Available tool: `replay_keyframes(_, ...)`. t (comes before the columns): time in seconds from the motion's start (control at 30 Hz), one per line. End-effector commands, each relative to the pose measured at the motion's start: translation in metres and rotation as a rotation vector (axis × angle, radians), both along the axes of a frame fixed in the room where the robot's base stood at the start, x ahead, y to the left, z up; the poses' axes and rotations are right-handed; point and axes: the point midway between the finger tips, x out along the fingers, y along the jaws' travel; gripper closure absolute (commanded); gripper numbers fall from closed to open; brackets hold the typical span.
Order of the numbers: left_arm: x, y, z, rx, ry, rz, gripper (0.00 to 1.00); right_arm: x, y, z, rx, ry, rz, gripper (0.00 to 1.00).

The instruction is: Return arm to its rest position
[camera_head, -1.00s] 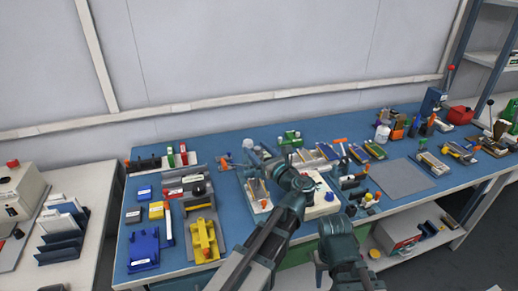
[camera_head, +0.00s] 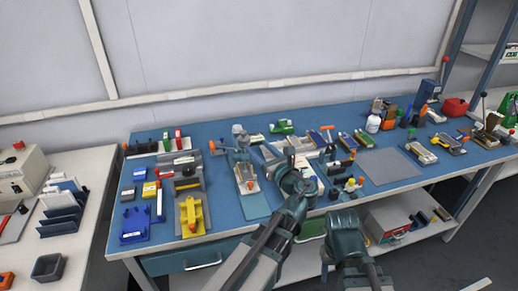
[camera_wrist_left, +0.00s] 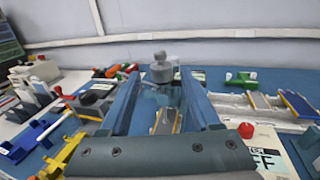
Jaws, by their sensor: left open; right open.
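My left gripper (camera_head: 289,162) is above the middle of the blue bench in the head view. In the left wrist view its two fingers (camera_wrist_left: 160,76) are apart with nothing held between them. Beyond the gap stands a grey fixture (camera_wrist_left: 160,68) with a rounded head, and a flat silver and yellow piece (camera_wrist_left: 165,121) lies in front of it. The same fixture (camera_head: 239,137) is left of the gripper in the head view. My right gripper (camera_head: 343,218) is low at the bench's front edge, open, its fingers hardly distinguishable. My left arm covers part of a white box.
The blue bench (camera_head: 225,211) holds blue and yellow fixtures (camera_head: 191,217) on the left. A grey mat (camera_head: 390,168) lies bare on the right. A side table with a dark blue rack (camera_head: 62,214) stands at the left. A red box (camera_head: 455,107) is at the far right.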

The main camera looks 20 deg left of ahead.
Motion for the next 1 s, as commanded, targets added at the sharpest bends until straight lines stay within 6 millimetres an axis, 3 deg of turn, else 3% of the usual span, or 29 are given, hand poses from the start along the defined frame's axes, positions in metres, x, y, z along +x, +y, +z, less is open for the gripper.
replay_keyframes(0.33, 0.000, 0.000, 0.000, -0.006, -0.002, 0.001, 0.36, 0.000, 0.000, 0.001, 0.000, 0.000, 0.000, 0.50)
replay_keyframes(0.47, -0.009, 0.001, -0.009, -0.143, -0.048, 0.028, 0.36, 0.000, 0.000, 0.009, 0.000, 0.000, 0.000, 0.50)
replay_keyframes(0.67, -0.054, -0.014, -0.061, -0.740, -0.242, 0.247, 0.36, 0.000, 0.000, 0.036, 0.000, 0.000, 0.000, 0.50)
replay_keyframes(0.8, -0.098, -0.049, -0.100, -1.153, -0.372, 0.537, 0.36, 0.000, 0.000, 0.055, 0.000, 0.000, 0.000, 0.50)
replay_keyframes(1.0, -0.161, -0.114, -0.129, -1.509, -0.486, 1.026, 0.36, 0.000, 0.000, 0.076, 0.000, 0.000, 0.000, 0.50)
